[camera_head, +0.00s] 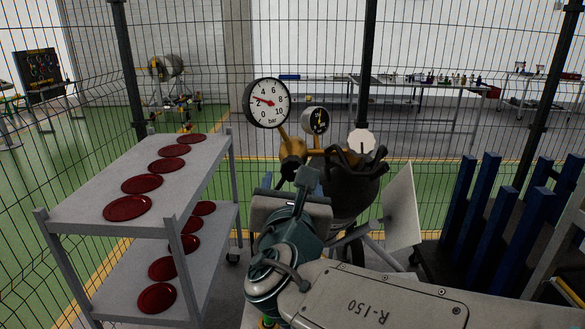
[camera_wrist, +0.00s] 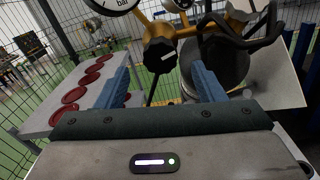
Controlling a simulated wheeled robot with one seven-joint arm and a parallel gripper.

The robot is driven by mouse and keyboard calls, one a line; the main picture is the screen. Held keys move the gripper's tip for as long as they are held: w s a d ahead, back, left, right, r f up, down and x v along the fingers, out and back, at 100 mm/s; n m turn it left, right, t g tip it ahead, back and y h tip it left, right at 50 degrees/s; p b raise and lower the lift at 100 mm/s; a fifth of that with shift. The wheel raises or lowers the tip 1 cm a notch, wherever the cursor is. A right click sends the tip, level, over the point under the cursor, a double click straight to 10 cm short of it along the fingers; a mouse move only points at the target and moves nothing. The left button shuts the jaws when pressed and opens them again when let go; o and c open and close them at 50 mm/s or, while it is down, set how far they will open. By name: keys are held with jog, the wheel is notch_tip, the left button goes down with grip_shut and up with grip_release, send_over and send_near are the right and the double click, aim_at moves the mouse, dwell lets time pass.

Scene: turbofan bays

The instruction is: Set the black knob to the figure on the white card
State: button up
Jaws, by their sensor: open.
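The black knob (camera_wrist: 160,55) has a pale mark on its face and sits on yellow-orange pipework; in the head view it shows dark (camera_head: 292,166), partly behind my gripper. My gripper (camera_wrist: 160,68) is open, its two blue fingers apart; in the wrist view the knob appears between the fingertips, and contact cannot be told. The gripper also shows in the head view (camera_head: 287,182). The round bar gauge (camera_head: 268,103) has its red needle a little above 2. A white panel (camera_head: 402,208), possibly the card, stands at the right; no figure on it is readable.
A smaller dark gauge (camera_head: 316,121) and a white handwheel (camera_head: 361,142) stand right of the knob, above a dark vessel with black hoses. A grey two-level cart (camera_head: 85,200) with several red plates is at left. A rack with blue posts (camera_head: 498,222) is at right. Wire fencing stands behind.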

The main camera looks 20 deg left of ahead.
aim_at(292, 174)
jog(key=x, duration=0.5)
jog(key=shift+w+p, duration=0.35)
jog(key=shift+w, duration=0.05)
jog(key=c, duration=1)
jog(key=shift+f+b, duration=0.1)
jog(key=shift+b, duration=0.3)
